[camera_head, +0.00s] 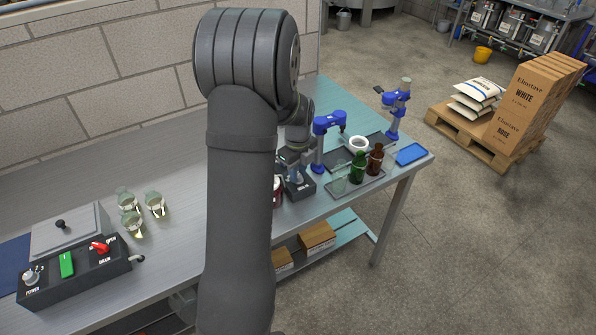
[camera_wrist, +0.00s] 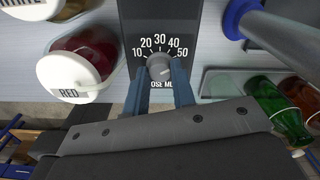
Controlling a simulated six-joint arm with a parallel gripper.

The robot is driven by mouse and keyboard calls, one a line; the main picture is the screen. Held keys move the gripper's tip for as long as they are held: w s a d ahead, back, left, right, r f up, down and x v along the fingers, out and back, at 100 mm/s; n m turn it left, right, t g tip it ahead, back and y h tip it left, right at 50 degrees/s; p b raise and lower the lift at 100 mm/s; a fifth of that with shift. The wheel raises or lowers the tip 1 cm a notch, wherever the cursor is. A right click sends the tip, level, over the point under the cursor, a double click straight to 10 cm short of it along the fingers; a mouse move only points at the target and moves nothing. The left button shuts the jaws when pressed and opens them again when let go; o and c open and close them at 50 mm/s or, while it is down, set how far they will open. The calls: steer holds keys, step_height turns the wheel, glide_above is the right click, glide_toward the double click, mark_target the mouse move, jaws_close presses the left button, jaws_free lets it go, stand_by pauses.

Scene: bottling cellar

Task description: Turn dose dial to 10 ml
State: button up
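The dose dial (camera_wrist: 160,67) is a round grey knob on a dark panel (camera_wrist: 132,16) with white numbers from 10 at the left to 50 at the right. A light pointer mark shows on the knob, but I cannot tell surely which number it points to. My gripper (camera_wrist: 159,84) has one blue finger on each side of the knob, and they look apart from it. In the head view, my gripper (camera_head: 293,172) is over the dark dosing unit (camera_head: 300,190), partly hidden by my arm; the dial is not visible there.
A jar labelled RED (camera_wrist: 75,67) stands left of the panel. A blue stand (camera_head: 318,150) is close at the right. Green (camera_head: 357,166) and brown bottles (camera_head: 376,158) stand on a tray. Glasses (camera_head: 155,203) and a control box (camera_head: 75,275) are at the left.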

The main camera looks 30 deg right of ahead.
steer(key=shift+c, duration=1.4)
steer(key=n, duration=0.5)
steer(key=shift+n, duration=0.4)
steer(key=n, duration=1.1)
steer(key=shift+n, duration=0.4)
steer(key=n, duration=0.5)
